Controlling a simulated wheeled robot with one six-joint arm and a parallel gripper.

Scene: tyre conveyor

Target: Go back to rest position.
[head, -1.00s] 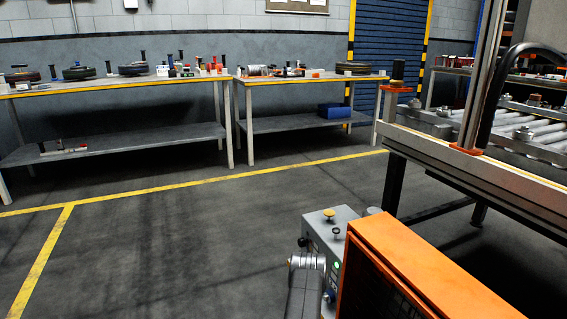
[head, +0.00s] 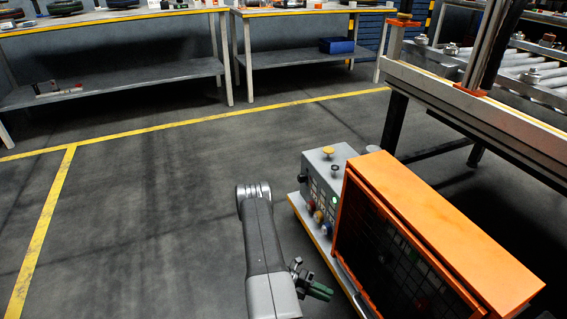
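My grey arm rises from the bottom middle of the head view, with its elbow bent near the top of the visible link. My gripper (head: 321,290) shows low in the view, just right of the arm, as small dark green and black fingers pointing right. No object shows in it, but it is too small and partly hidden to tell how far the fingers are apart. It is left of the orange-framed box and in front of the grey control box.
An orange-framed mesh box (head: 445,225) stands close on the right, beside a grey control box (head: 325,175) with knobs. The roller conveyor (head: 480,115) is behind at right. Workbenches (head: 130,85) line the back. The floor (head: 130,220) at left is clear.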

